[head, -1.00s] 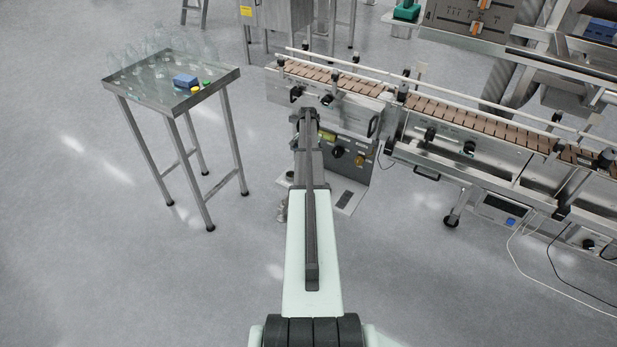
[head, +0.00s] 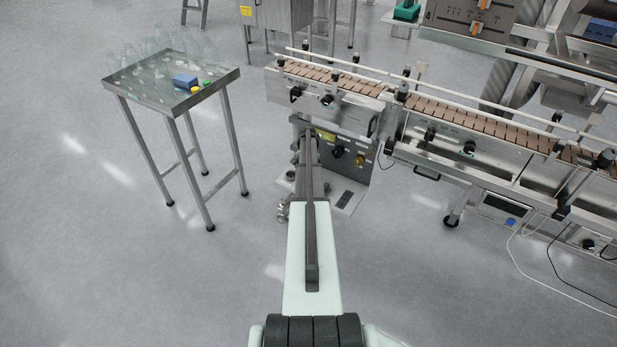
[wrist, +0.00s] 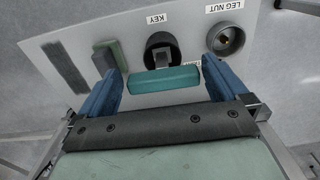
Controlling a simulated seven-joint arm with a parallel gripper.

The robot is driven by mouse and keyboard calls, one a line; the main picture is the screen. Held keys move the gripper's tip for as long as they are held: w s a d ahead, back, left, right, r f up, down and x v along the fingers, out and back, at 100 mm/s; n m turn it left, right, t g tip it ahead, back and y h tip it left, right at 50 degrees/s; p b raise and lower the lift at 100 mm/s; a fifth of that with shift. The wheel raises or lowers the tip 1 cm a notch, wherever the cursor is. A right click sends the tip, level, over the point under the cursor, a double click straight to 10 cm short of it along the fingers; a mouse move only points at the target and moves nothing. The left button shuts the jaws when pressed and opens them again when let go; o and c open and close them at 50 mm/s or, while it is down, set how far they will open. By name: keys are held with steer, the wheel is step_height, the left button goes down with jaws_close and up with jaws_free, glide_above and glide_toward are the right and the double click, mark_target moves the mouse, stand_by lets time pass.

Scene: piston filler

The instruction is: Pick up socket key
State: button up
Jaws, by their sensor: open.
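The socket key (wrist: 164,80) shows in the wrist view as a teal bar handle with a grey shaft. The shaft meets a black round holder on a pale board, beside the label KEY. My gripper (wrist: 161,66) is open, with one blue finger on each side of the teal handle. Gaps show between the handle and both fingers, and nothing is gripped. In the head view, my arm hides the gripper and the key.
The pale board (wrist: 190,20) also bears a ring labelled LEG NUT (wrist: 226,38), a green-grey block (wrist: 110,55) and a dark pad (wrist: 65,66). In the head view, a conveyor (head: 450,112) stands right and a steel table (head: 222,82) with bottles left.

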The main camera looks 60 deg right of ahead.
steer(key=shift+w+d+f, duration=0.1)
steer(key=shift+d+f, duration=0.05)
steer(key=shift+f, duration=0.8)
steer(key=shift+d+f, duration=0.1)
steer(key=shift+f, duration=0.85)
steer(key=c, duration=0.9)
